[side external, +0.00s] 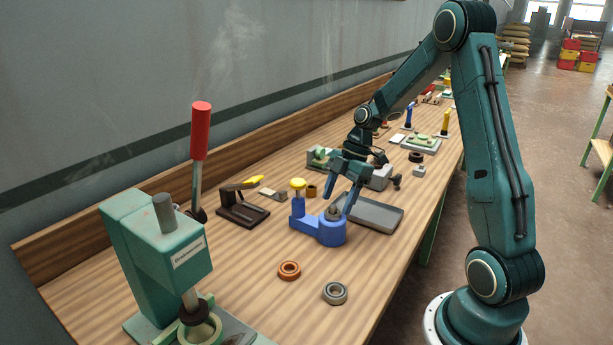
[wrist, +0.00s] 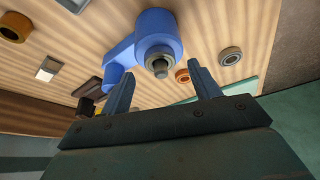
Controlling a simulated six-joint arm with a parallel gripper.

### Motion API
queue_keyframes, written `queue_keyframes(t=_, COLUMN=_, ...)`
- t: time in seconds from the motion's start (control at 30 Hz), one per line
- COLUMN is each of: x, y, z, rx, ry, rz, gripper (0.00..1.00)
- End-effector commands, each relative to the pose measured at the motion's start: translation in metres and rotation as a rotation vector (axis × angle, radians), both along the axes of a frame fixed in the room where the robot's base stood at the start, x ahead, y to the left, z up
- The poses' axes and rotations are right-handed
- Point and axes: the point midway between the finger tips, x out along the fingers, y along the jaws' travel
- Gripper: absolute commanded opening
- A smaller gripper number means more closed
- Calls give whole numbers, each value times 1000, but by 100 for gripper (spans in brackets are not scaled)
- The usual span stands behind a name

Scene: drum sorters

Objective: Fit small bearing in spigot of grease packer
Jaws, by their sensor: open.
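The blue grease packer (side external: 319,229) stands on the bench, with a yellow knob on its post and a round cup on its right. In the wrist view the packer (wrist: 148,38) has a short grey spigot (wrist: 160,68) at the cup's centre. A grey ring (wrist: 157,57) sits around the spigot; I cannot tell whether it is the small bearing or part of the packer. My gripper (side external: 341,199) is open just above the cup, its fingers apart on either side of the spigot. The gripper (wrist: 160,72) shows nothing clamped between its fingers.
A copper-coloured ring (side external: 289,270) and a grey bearing (side external: 334,293) lie in front of the packer. A green press (side external: 160,240) with a red-handled lever stands front left. A grey tray (side external: 375,215) lies right behind the cup. Bench between press and packer is mostly clear.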

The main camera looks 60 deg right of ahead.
Motion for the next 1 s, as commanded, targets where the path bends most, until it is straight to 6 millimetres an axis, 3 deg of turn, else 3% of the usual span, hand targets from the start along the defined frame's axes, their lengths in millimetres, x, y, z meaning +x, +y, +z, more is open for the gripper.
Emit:
queue_keyframes(t=0.6, x=-14, y=-35, z=90, rx=-1, ry=-2, rz=-1, gripper=62)
queue_keyframes(t=1.0, x=-17, y=-40, z=105, rx=0, ry=0, rz=0, gripper=62)
